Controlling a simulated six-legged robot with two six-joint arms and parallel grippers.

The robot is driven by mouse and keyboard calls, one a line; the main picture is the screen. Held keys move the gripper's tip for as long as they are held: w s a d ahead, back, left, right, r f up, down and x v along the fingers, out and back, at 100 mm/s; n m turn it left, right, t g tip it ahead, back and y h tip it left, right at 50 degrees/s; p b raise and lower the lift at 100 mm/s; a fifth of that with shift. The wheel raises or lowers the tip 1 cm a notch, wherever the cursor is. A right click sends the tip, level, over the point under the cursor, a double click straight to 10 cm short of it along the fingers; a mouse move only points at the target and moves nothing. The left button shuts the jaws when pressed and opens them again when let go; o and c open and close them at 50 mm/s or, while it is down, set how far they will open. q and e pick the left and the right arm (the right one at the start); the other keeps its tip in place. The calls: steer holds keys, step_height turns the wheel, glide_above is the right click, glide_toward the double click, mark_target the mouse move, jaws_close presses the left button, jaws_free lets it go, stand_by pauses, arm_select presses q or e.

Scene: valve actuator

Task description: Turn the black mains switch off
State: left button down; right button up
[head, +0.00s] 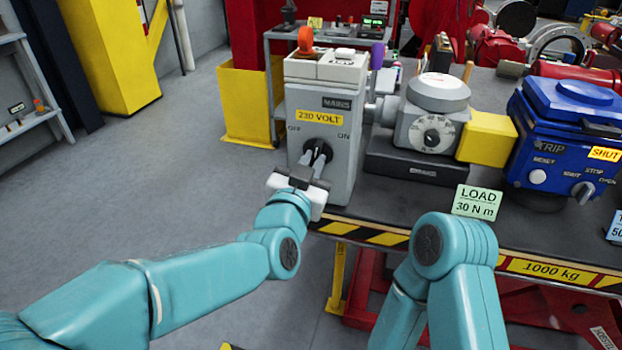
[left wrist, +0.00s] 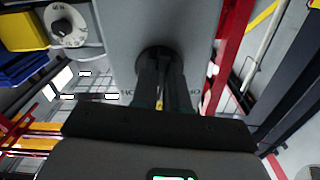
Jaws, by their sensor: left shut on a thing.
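The black mains switch (head: 321,148) is on the front of a grey box (head: 336,180) marked MAINS and 230 VOLT, with OFF at the switch's left and ON at its right. My left gripper (head: 315,161) is at the switch, its two fingers shut on it from the front. In the left wrist view, the fingers (left wrist: 163,75) reach the round black base of the switch (left wrist: 158,53) on the grey face. The fingers cover much of the handle, so I cannot tell its exact angle. My right arm shows at the lower right, but its gripper is out of view.
A grey motor with a dial (head: 431,132) and a blue actuator (head: 566,140) stand to the right on the dark bench. A green LOAD sign (head: 477,202) is near the striped front edge (head: 372,235). The floor at the left is clear.

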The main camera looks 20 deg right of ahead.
arm_select(q)
steer(key=shift+s+d+n+b, duration=0.1)
steer(key=shift+n+b, duration=1.8)
steer(key=shift+n, duration=0.7)
steer(key=shift+s+d+n+b, duration=0.1)
steer(key=shift+n+b, duration=1.75)
steer(key=shift+n, duration=0.75)
steer(key=shift+r, duration=0.1)
steer(key=c, duration=1.1)
jaws_free()
steer(key=shift+c, duration=0.2)
steer(key=v, duration=1.6)
